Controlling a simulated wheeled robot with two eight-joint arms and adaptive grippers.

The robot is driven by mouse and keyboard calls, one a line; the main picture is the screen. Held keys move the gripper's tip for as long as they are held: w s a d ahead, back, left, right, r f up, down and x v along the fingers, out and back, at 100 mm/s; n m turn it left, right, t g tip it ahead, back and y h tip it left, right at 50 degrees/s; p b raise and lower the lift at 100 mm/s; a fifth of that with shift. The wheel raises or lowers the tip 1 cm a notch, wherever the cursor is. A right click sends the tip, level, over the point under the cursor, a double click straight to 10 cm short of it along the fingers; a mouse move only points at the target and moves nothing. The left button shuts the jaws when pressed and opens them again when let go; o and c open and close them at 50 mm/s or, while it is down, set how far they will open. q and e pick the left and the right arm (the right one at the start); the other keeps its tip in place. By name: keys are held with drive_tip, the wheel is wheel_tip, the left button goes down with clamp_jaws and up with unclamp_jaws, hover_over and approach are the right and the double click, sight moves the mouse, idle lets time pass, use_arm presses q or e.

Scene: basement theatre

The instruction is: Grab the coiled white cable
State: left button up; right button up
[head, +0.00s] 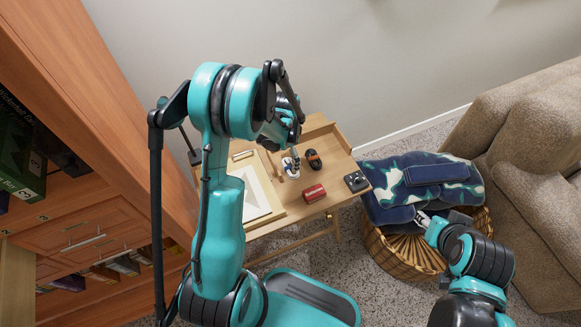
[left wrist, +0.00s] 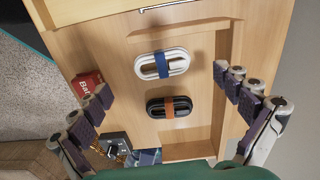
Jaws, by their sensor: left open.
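The coiled white cable (head: 290,168), bound with a blue band, lies on the wooden desk (head: 284,208). In the left wrist view the white cable (left wrist: 162,64) lies ahead of the space between my finger pads, near the top. My left gripper (left wrist: 164,84) is open and empty, its fingers spread to either side. In the head view my left gripper (head: 291,122) hangs over the desk near the cable, partly hidden by its own arm. My right gripper (head: 423,219) is at the basket on the right; its fingers are too small to read.
A coiled black cable (left wrist: 169,107) with an orange band lies beside the white one. A red box (head: 314,193), a dark device (head: 356,181) and a framed sheet (head: 257,194) are also on the desk. A wicker basket (head: 393,256) with blankets stands right, by a sofa (head: 535,150).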

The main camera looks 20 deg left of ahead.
sight(287, 167)
use_arm(q)
wheel_tip(287, 167, down, 2)
drive_tip(key=shift+f+b, duration=0.15)
drive_tip(key=shift+b, duration=0.2)
wheel_tip(287, 167, down, 5)
drive_tip(key=b, duration=0.2)
drive_tip(key=shift+w+b, duration=0.1)
drive_tip(key=shift+b, duration=0.2)
drive_tip(key=c, duration=1.1)
